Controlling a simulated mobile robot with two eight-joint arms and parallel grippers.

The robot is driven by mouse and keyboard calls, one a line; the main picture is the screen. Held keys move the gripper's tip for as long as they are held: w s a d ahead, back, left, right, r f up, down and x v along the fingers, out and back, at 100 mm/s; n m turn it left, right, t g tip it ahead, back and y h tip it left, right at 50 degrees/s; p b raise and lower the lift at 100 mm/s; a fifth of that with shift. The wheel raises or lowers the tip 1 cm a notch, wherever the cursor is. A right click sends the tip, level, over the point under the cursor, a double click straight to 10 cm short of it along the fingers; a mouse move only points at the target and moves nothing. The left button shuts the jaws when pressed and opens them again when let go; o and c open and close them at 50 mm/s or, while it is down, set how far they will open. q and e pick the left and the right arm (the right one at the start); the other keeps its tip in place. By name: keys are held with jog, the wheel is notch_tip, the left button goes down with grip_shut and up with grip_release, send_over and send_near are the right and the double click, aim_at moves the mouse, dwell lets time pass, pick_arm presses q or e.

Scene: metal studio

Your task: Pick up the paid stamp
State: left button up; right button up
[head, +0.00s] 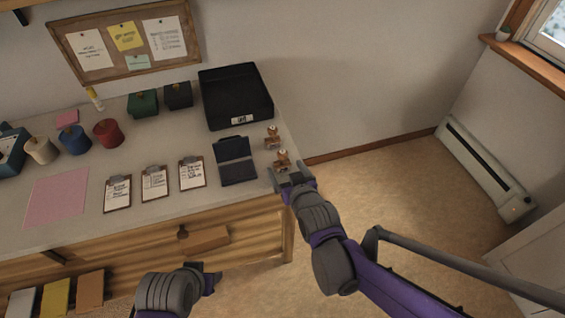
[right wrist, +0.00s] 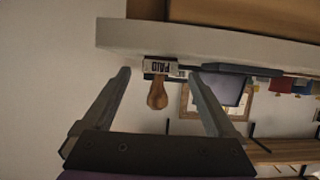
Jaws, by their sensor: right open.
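The paid stamp (right wrist: 160,67), with a wooden handle and a block lettered PAID, stands on the counter, upside down in the right wrist view. It lies between and beyond the two open fingers of my right gripper (right wrist: 160,76), which do not visibly touch it. In the head view two wooden-handled stamps stand at the counter's right end. The nearer stamp (head: 282,159) is just beyond my right gripper (head: 290,178); the farther stamp (head: 272,137) is behind it. Their lettering is unreadable there. My left gripper (head: 208,278) is low in front of the drawers; its jaws are unclear.
A black tray (head: 236,98) and a dark stamp-pad case (head: 236,160) lie left of the stamps. Several clipboards (head: 192,172) line the counter's (head: 85,215) front. The counter's right edge is close to the stamps, with open floor beyond.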

jog(key=shift+x, duration=1.15)
jog(key=c, duration=1.4)
